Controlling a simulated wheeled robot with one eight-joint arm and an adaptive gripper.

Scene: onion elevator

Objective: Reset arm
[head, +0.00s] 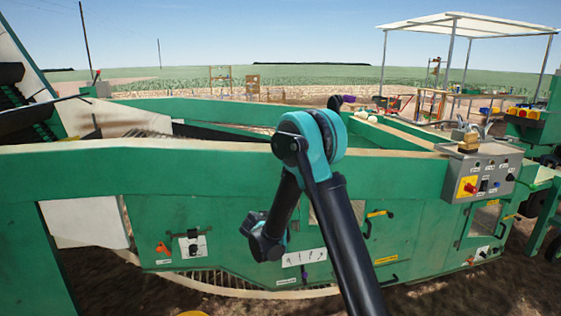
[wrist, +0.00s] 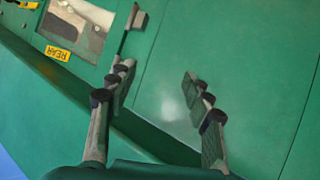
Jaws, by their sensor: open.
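My gripper (wrist: 158,88) is open and empty in the wrist view, its two fingers spread in front of a plain green panel (wrist: 245,75). I cannot tell how far the fingertips are from the panel. In the head view my dark arm with teal joints rises from the bottom, bends at the top and comes down in front of the green machine (head: 175,215). The gripper's fingers cannot be made out there.
A window (wrist: 78,28), an upside-down yellow REAR label (wrist: 58,53) and a dark handle (wrist: 133,24) lie near the left finger. A grey control box (head: 482,172) with a red-yellow switch (head: 467,187) is at right. An orange knob (head: 162,248) is lower left.

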